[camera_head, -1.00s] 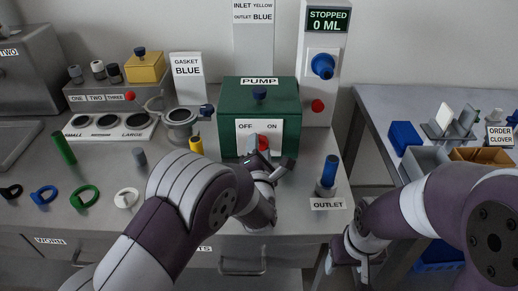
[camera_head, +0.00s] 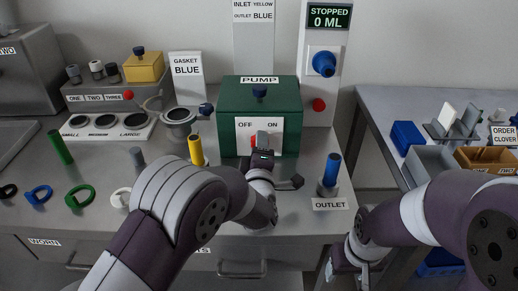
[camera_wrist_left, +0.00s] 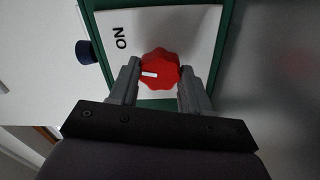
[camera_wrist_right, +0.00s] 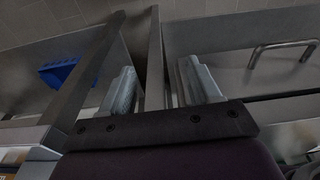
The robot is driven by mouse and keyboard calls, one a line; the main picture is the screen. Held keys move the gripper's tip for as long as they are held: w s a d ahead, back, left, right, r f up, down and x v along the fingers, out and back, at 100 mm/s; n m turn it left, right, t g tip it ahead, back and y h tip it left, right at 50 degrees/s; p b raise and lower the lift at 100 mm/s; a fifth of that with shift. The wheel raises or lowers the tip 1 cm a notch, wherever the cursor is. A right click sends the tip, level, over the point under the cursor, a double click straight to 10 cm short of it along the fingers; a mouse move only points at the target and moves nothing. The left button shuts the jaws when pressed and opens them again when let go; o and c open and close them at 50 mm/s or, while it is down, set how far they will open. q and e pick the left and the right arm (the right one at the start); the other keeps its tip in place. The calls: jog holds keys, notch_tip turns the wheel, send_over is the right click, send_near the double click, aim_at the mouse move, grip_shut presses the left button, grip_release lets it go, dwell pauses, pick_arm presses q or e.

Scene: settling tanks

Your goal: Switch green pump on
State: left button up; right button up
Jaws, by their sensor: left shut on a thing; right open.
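The green pump (camera_head: 233,106) is a box with a blue cap on top and a white front panel (camera_head: 243,127) marked OFF at left and ON at right. Its red knob is mostly hidden by my gripper in the head view. The left wrist view shows the red knob (camera_wrist_left: 160,70) between both fingers, its white mark pointing toward the panel's top, between the labels. My left gripper (camera_head: 262,150) is shut on the knob. My right gripper (camera_wrist_right: 155,85) is open and empty, low in front of the bench's right end. The display (camera_head: 329,16) reads STOPPED, 0 ML.
A blue-topped outlet post (camera_head: 331,172) stands right of the pump, and a yellow post (camera_head: 196,149) stands left. A red button (camera_head: 319,104) is on the display column. Coloured rings lie at the bench's front left. A second table (camera_head: 375,103) with bins stands right.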

pick_arm(q)
jog(key=shift+m, duration=2.2)
jog(key=o, duration=1.1)
jog(key=shift+c, duration=0.2)
jog(key=shift+s, duration=0.1)
jog(key=s, duration=1.2)
jog(key=shift+s, duration=0.3)
